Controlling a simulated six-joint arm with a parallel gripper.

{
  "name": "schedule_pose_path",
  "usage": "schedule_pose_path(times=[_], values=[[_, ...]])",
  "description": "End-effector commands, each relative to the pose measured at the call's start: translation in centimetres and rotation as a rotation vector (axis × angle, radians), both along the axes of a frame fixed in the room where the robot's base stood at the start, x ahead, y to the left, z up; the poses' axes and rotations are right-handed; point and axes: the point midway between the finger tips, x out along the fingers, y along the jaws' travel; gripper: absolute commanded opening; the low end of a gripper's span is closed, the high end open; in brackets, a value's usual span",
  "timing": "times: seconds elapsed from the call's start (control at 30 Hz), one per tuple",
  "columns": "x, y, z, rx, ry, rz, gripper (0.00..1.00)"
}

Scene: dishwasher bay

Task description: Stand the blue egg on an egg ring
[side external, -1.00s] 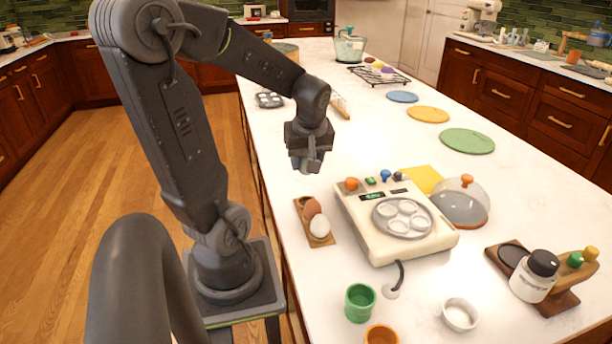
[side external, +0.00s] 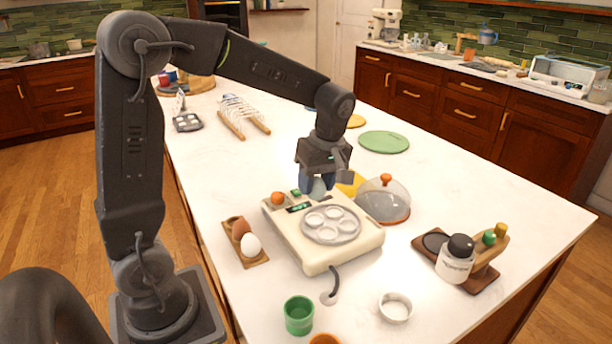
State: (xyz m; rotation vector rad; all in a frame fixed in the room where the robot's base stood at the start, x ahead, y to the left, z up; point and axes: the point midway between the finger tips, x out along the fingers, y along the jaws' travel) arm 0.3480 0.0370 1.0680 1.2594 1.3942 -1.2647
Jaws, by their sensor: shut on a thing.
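My gripper (side external: 320,184) hangs over the back edge of the cream egg cooker, pointing down. It is shut on a pale blue-grey rounded thing, which looks like the blue egg (side external: 318,188); the fingers hide part of it. The egg cooker (side external: 310,258) stands on the white counter. A round grey plate with several egg rings (side external: 331,224) sits on its top, in front of and below my gripper. The rings look empty. A wooden egg holder (side external: 257,262) left of the cooker carries a brown egg (side external: 238,228) and a white egg (side external: 250,244).
A clear dome with an orange knob (side external: 385,202) stands right of the cooker. An orange knob (side external: 278,198) rises from the cooker's back left.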

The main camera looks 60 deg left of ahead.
Motion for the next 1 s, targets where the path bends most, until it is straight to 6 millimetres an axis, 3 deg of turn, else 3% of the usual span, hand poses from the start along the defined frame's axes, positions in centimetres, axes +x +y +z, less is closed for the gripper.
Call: schedule_pose_path(times=[0.5,1.0], values=[[-0.1,0.1,-4.1,0.0,0.001,0.0,0.38],[-0.1,0.1,-4.5,0.0,0.0,0.0,0.38]])
